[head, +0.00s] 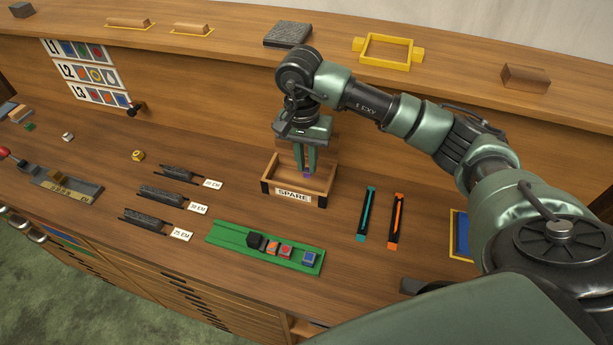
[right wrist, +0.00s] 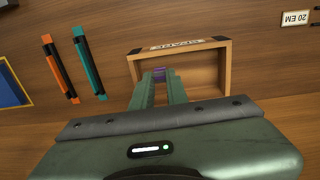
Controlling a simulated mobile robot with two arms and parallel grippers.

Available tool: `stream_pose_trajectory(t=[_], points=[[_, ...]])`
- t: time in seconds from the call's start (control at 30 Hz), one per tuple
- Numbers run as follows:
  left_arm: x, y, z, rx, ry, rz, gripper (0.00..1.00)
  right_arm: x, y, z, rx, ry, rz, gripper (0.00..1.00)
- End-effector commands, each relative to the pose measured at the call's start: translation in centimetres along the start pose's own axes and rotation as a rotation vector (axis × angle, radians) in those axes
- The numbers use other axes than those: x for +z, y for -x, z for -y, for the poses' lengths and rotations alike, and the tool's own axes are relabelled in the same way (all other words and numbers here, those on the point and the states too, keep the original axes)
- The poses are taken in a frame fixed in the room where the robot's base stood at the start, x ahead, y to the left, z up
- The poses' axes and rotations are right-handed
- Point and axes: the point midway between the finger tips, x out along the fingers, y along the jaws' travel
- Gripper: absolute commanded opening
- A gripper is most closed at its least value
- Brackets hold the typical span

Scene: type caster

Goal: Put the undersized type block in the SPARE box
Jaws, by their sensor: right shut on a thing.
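My right gripper (head: 307,168) is shut on a small block with a purple face (head: 307,175), low over the SPARE box. The purple block (right wrist: 159,73) also shows between the fingertips in the right wrist view. Most of it is hidden by the fingers, and I cannot tell whether it touches the box floor. The SPARE box (head: 322,199) is an open wooden tray with dark corners and a white label; its rim shows in the right wrist view (right wrist: 225,68). My left gripper is not in view.
A green rail (head: 230,235) in front holds several type blocks, one blue (head: 310,258) set apart. Teal (head: 366,214) and orange (head: 396,221) bars lie right of the box. Dark racks with EM labels (head: 197,209) stand left. A raised shelf runs behind.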

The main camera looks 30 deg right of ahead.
Motion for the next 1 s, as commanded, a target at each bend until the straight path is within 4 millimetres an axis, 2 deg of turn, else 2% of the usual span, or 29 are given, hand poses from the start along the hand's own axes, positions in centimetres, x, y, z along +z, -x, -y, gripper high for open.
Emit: stream_pose_trajectory(t=[0.13,0.27,0.5,0.97,1.0], points=[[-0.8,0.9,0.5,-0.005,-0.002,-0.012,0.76,0.1,-2.1,0.1,0.001,0.001,0.002,0.00],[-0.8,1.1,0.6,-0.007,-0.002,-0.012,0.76,0.1,-3.1,0.2,0.001,0.001,0.001,0.00],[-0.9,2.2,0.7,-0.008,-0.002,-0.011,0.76,0.2,-6.5,0.3,0.001,0.000,0.002,0.00],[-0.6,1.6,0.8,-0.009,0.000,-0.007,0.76,0.1,-7.5,0.4,-0.001,0.001,-0.001,0.00],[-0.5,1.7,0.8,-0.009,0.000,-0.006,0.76,0.1,-7.4,0.4,-0.002,0.001,-0.001,0.23]])
